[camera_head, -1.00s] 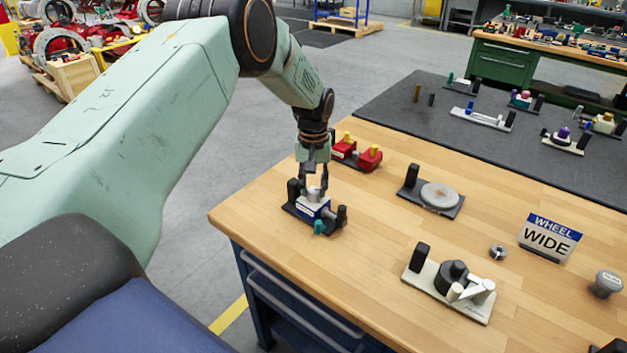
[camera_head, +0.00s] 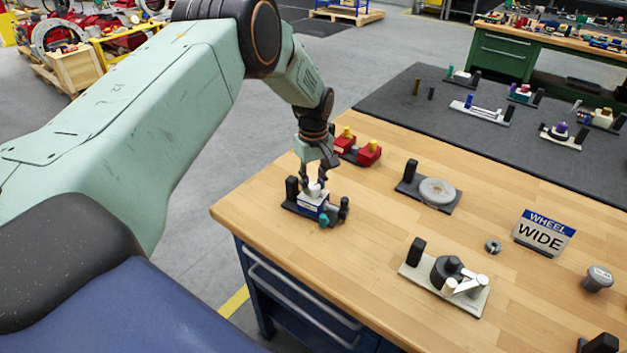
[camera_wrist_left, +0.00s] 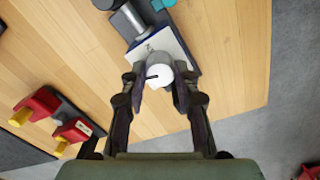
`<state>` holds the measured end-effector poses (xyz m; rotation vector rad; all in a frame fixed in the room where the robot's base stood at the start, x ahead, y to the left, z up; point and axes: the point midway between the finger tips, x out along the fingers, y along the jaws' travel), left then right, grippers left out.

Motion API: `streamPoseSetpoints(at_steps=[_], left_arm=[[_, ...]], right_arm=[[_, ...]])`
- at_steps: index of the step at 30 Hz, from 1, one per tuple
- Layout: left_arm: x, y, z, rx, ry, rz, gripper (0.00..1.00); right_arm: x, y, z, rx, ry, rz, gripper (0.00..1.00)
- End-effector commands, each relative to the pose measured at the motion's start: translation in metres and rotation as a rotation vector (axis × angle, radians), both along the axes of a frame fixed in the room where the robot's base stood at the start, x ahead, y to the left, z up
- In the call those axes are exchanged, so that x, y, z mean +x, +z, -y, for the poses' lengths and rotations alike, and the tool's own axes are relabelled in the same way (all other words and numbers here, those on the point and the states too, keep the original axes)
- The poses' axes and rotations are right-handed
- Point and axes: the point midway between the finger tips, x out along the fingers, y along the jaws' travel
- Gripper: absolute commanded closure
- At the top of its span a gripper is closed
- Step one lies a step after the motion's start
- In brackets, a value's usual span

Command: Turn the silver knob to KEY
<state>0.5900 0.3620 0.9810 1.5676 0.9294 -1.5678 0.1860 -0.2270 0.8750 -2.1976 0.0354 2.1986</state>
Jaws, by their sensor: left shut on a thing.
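The silver knob (camera_wrist_left: 157,74) is a short round cap with a dark mark on its top. It sits on a white and blue block (camera_head: 312,205) on a dark base plate at the near left of the wooden bench. My left gripper (camera_head: 314,187) points down over the block, with its fingers on the knob. In the left wrist view, the two fingers (camera_wrist_left: 156,88) stand on either side of the knob and are shut on it. The lettering on the block is too small to read. My right gripper is not in view.
A teal piece (camera_head: 324,220) and black posts stand close around the block. Red units with yellow knobs (camera_head: 368,152) sit behind it.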

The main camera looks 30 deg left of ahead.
Motion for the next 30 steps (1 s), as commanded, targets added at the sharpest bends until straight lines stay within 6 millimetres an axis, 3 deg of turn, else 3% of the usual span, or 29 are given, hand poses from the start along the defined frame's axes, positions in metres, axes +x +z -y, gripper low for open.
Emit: streamPoseSetpoints(at_steps=[27, 28, 30], left_arm=[[0.0008, 0.0012, -0.0002, 0.0, -0.002, 0.002, 1.0], [0.0008, 0.0012, -0.0002, 0.0, -0.002, 0.002, 0.69], [0.0007, 0.0011, -0.0002, 0.0, -0.002, 0.002, 0.63]], right_arm=[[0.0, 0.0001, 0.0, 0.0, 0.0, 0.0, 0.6], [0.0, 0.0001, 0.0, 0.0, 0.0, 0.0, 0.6], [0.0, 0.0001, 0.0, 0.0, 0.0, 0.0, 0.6]])
